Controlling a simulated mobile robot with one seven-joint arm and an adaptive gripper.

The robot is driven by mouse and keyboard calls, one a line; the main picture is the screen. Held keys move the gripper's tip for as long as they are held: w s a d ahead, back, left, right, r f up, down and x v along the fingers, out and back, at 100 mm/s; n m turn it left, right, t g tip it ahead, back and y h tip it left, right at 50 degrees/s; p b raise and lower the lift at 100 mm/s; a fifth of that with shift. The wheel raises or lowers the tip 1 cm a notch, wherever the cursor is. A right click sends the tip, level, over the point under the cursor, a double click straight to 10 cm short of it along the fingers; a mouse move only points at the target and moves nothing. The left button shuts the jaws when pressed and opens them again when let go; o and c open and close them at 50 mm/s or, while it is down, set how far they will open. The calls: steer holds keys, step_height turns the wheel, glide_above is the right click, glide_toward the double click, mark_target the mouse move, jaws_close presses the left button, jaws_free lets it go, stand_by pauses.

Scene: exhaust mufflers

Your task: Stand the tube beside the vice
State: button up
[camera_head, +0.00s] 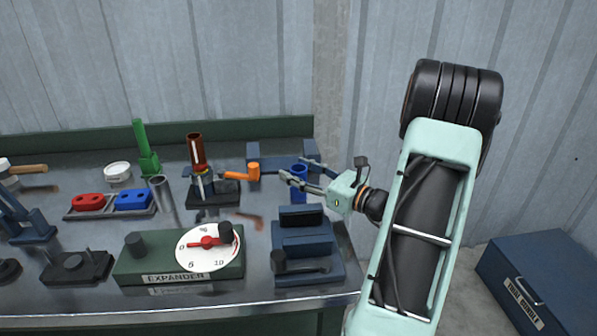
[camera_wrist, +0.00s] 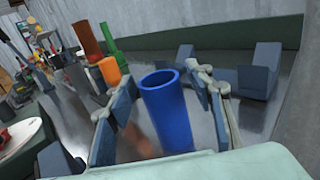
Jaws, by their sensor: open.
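A blue tube (camera_head: 299,187) stands upright on the metal bench, behind the blue vice (camera_head: 303,236). My gripper (camera_head: 298,171) is open at the tube's upper part, reaching in from the right. In the wrist view the hollow blue tube (camera_wrist: 168,112) stands between the two spread fingers, with a gap showing on both sides.
An orange elbow piece (camera_head: 241,172) and a brown tube (camera_head: 196,152) on a dark stand are left of the gripper. A green expander box (camera_head: 180,262) stands left of the vice. Blue-grey blocks (camera_head: 267,163) stand behind. A blue chest (camera_head: 540,280) is on the floor.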

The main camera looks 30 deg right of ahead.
steer(key=v, duration=1.2)
steer(key=shift+r, duration=0.1)
